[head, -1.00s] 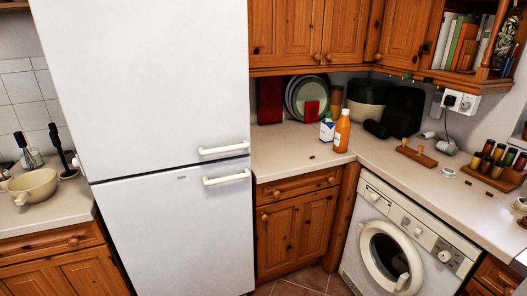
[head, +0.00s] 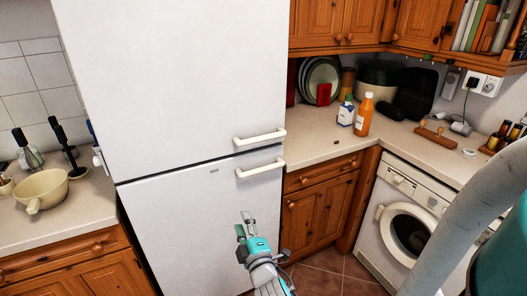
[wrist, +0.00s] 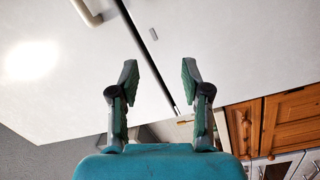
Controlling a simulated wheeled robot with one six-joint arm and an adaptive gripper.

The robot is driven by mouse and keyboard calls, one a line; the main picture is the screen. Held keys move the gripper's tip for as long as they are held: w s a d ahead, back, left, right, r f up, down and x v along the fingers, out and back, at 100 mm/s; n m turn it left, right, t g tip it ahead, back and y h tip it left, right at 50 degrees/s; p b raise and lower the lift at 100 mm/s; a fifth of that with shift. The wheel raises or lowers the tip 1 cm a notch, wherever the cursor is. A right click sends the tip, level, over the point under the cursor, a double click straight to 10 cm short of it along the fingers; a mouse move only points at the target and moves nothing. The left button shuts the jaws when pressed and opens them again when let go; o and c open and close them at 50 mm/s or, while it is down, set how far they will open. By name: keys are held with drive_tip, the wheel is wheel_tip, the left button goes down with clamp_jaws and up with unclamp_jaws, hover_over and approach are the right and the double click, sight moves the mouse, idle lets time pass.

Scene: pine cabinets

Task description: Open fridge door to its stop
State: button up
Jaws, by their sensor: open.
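The tall white fridge has an upper door (head: 180,80) and a lower door (head: 200,215), both closed flush. The upper handle (head: 259,136) and lower handle (head: 260,168) are white bars near the right edge, either side of the seam. My gripper (head: 243,226) is in front of the lower door, below both handles, open and empty. In the wrist view its two fingers (wrist: 160,76) stand apart with the seam between the doors behind them. One white handle (wrist: 87,12) shows at the top left there, away from the fingers.
A counter (head: 310,150) with an orange bottle (head: 364,114) and a carton stands right of the fridge. A washing machine (head: 405,225) is further right, partly behind my arm. A counter with a cream pan (head: 42,188) is at left. Tiled floor shows at the bottom right.

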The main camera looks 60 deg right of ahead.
sight(264, 139)
drive_tip(key=w+d+r+g+h, duration=0.25)
drive_tip(key=d+r+h, duration=0.25)
drive_tip(key=d+r, duration=0.95)
drive_tip(key=x, duration=0.3)
drive_tip(key=f+x, duration=0.1)
drive_tip(key=x, duration=0.3)
drive_tip(key=s+d+x, duration=0.1)
drive_tip(key=x, duration=0.3)
drive_tip(key=shift+w+d+f, duration=0.1)
drive_tip(key=shift+f, duration=0.3)
clamp_jaws()
